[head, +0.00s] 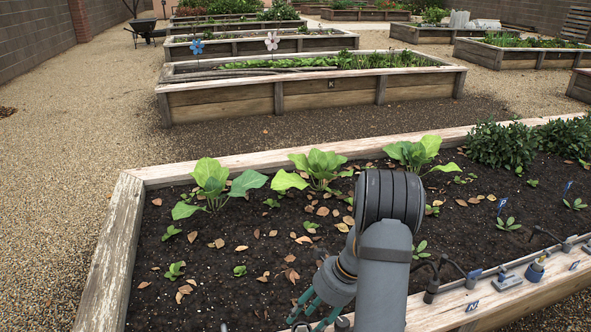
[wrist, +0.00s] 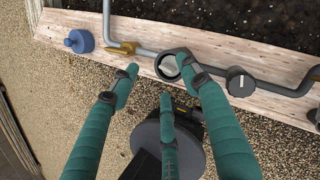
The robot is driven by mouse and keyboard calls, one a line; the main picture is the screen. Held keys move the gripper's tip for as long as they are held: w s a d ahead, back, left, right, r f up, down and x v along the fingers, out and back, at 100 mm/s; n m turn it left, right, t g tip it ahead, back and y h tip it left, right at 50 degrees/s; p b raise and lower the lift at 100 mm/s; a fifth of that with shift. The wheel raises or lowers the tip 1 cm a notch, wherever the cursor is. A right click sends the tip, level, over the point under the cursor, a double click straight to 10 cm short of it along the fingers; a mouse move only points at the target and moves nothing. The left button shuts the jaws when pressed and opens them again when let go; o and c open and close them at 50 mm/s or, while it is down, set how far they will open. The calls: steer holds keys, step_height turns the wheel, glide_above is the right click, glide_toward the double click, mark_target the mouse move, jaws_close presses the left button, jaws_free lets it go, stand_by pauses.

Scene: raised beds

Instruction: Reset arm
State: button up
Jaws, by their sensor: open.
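My gripper (wrist: 158,80) has teal fingers with dark joints, spread apart and empty. In the wrist view the fingers reach over the pale wooden edge of the nearest raised bed and the gravel beside it. In the head view my gripper (head: 312,308) is low in the picture, left of my grey forearm, over the near side of that bed (head: 110,245). The fingertips are partly cut off by the bottom of that view. I cannot tell if a finger touches the round grey ring (wrist: 170,65) at the pipe.
A grey pipe (wrist: 215,62) runs along the bed edge, with a brass valve (wrist: 125,48), a dark knob (wrist: 240,82) and a blue fitting (wrist: 79,40). Leafy plants (head: 318,168) grow in the bed's soil. A gravel path (head: 60,200) lies open to the left.

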steer(key=shift+f+b, duration=0.4)
steer(key=shift+f, duration=0.55)
steer(key=shift+r, duration=0.1)
step_height(320, 180, up, 7)
steer(key=p, duration=0.5)
steer(key=shift+f+p, duration=0.2)
steer(key=shift+p, duration=0.2)
